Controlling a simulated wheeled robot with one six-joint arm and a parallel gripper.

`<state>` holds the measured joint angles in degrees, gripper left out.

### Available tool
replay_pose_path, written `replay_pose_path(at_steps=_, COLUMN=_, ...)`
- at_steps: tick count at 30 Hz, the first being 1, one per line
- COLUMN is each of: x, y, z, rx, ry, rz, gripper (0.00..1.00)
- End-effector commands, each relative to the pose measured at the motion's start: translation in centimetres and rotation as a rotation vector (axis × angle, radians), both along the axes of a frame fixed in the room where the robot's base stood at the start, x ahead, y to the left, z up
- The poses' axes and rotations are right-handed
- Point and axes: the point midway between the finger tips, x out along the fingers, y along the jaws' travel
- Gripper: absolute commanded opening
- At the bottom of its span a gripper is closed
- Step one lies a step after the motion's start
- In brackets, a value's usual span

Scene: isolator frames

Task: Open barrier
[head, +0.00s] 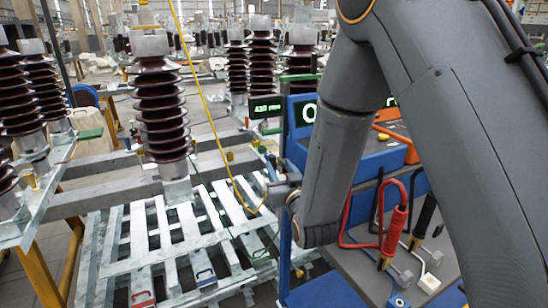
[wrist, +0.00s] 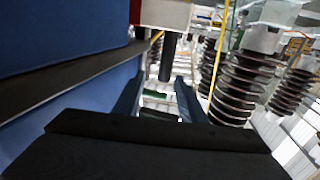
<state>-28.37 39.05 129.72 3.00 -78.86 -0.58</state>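My gripper (wrist: 158,98) shows in the wrist view with its two dark blue fingers apart and nothing clearly held between them. In the head view my grey arm comes down from the upper right, and I cannot make out the fingers. No part that I can clearly name as the barrier shows. A thin yellow line (head: 203,95) runs from the top of the head view down to near my wrist; I cannot tell whether it touches. A yellow strip (wrist: 219,60) also shows in the wrist view, right of the fingers.
Brown ribbed insulators (head: 160,110) stand on metal frames at the left. Slatted galvanised frames (head: 165,235) lie low in the middle. A blue bench (head: 325,293) with a red-handled cable clamp (head: 396,228) is at the right. A blue panel (wrist: 60,35) fills the wrist view's left.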

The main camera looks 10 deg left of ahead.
Motion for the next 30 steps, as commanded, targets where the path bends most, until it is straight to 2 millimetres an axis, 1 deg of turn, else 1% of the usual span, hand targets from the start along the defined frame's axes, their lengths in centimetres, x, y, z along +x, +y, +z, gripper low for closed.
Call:
replay_pose_path(at_steps=1, x=0.6, y=0.7, z=0.1, rx=0.0, ry=0.0, rz=0.005, gripper=0.37)
replay_pose_path(at_steps=3, x=1.5, y=1.4, z=0.1, rx=0.0, ry=-0.001, rz=0.009, gripper=0.37)
replay_pose_path(at_steps=6, x=2.7, y=2.2, z=0.1, rx=0.0, ry=0.0, rz=0.01, gripper=0.37)
replay_pose_path(at_steps=12, x=4.5, y=2.9, z=0.0, rx=0.0, ry=0.0, rz=0.009, gripper=0.37)
replay_pose_path(at_steps=22, x=4.9, y=2.9, z=0.0, rx=0.0, ry=0.001, rz=0.007, gripper=0.37)
replay_pose_path(at_steps=28, x=4.9, y=2.8, z=0.0, rx=0.0, ry=0.001, rz=0.006, gripper=0.03)
replay_pose_path(at_steps=29, x=4.9, y=2.8, z=0.0, rx=0.0, ry=0.001, rz=0.006, gripper=0.0)
replay_pose_path(at_steps=30, x=4.9, y=2.8, z=0.0, rx=0.0, ry=0.001, rz=0.006, gripper=0.0)
